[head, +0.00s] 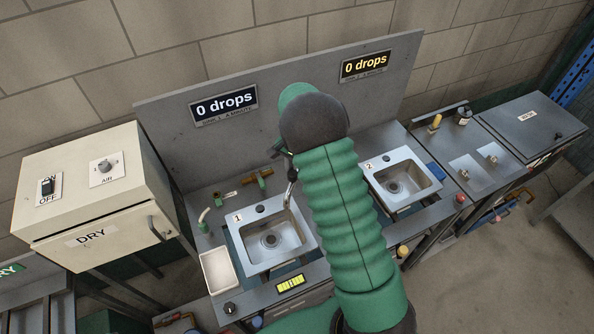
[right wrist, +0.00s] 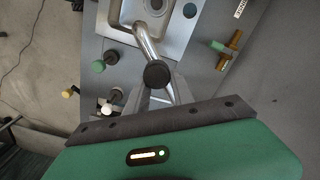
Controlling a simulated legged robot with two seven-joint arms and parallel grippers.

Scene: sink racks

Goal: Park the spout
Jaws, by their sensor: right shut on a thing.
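The chrome spout (head: 291,176) stands at the back right corner of sink 1 (head: 243,264). In the right wrist view the spout (right wrist: 147,45) runs up to the edge of a steel sink (right wrist: 190,22), with its end over the sink's rim area. A round black cap (right wrist: 157,74) sits near its base. My right gripper (right wrist: 158,95) is shut on the spout near that cap. In the head view my right arm hides most of the gripper and the counter between the sinks. My left gripper is out of view.
Sink 2 (head: 401,181) lies to the right. Displays above read 0 drops (head: 224,104) and 0 drops (head: 365,66). A white tray (head: 218,270), brass fittings (head: 257,178) and a DRY cabinet (head: 95,195) are at the left. A back panel (head: 290,75) rises behind.

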